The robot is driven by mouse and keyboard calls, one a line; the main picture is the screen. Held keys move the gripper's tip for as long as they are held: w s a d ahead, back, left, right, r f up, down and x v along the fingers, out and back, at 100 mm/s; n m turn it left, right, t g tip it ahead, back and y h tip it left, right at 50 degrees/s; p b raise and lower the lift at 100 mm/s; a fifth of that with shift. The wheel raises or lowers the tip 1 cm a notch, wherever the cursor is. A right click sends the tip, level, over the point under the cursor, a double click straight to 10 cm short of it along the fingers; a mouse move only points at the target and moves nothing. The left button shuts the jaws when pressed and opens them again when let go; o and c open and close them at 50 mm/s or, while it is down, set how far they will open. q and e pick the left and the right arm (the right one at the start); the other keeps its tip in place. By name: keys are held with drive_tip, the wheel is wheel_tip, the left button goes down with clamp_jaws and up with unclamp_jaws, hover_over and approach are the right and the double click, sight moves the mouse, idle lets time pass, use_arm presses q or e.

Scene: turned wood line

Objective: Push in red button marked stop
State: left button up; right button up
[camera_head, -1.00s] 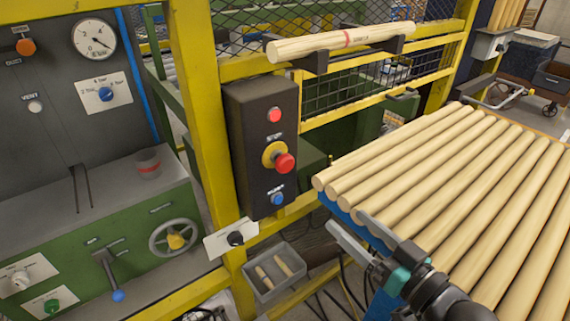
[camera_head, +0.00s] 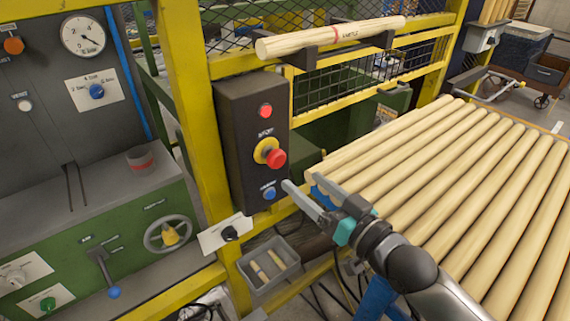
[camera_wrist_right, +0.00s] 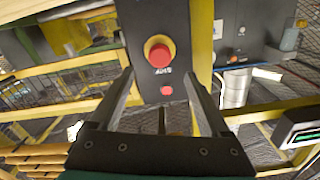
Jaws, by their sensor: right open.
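The red mushroom button (camera_head: 275,158) stands out from a yellow collar on the dark control box (camera_head: 236,140), with a small label above it. The button also shows in the right wrist view (camera_wrist_right: 160,53), where picture is turned over and the label looks inverted. My right gripper (camera_head: 302,182) is open and empty, low and to the right of the button, with its fingers pointing toward the box. In the right wrist view its two fingers (camera_wrist_right: 163,88) frame the box's lower middle, apart from the button. My left gripper is not in view.
The box also carries a flat red button (camera_head: 265,111) and a blue button (camera_head: 269,193), close to my fingertips. Wooden rods (camera_head: 440,180) lie right of my arm. Yellow posts (camera_head: 190,120) and a grey bin (camera_head: 292,270) stand nearby. A rod (camera_head: 310,41) rests above.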

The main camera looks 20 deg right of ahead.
sight(280, 161)
drive_tip(key=shift+x, duration=3.65)
clamp_jaws()
